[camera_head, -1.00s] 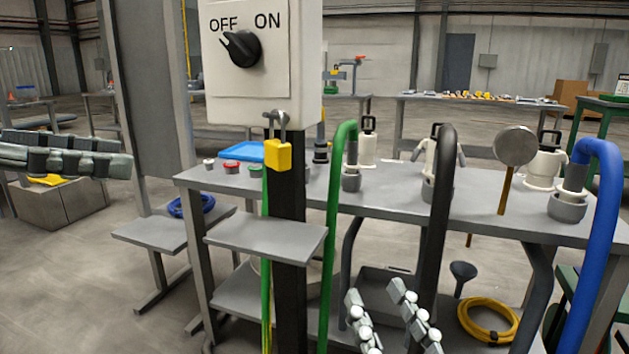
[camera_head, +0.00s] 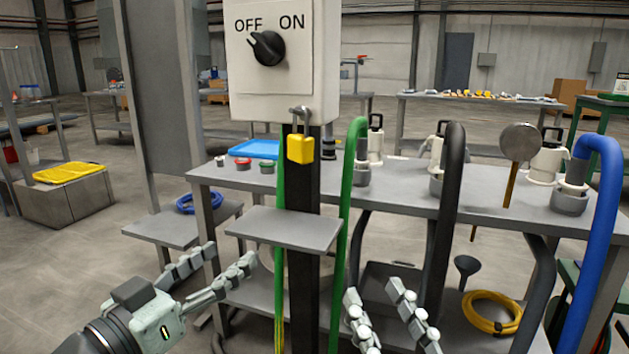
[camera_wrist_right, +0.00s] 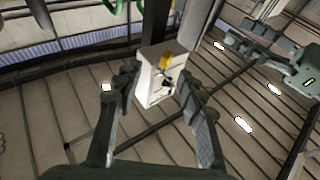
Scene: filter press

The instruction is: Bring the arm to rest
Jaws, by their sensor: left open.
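My left gripper (camera_head: 229,256) is low and left of centre in the head view, with its two fingers apart and nothing between them. It points up and right, in front of the small grey shelf and the bench legs. My right gripper (camera_head: 374,292) is at the bottom centre, its fingers apart and empty. In the right wrist view the right gripper (camera_wrist_right: 156,72) shows open fingers, with the white switch box beyond them. Part of my left arm shows at the right of that view.
The switch box (camera_head: 276,85) has its knob towards OFF; a yellow padlock (camera_head: 300,149) hangs below. A small grey shelf (camera_head: 285,229) juts out near my left gripper. Green (camera_head: 348,220), black (camera_head: 449,220) and blue (camera_head: 602,230) hoses bend down at the bench (camera_head: 400,192).

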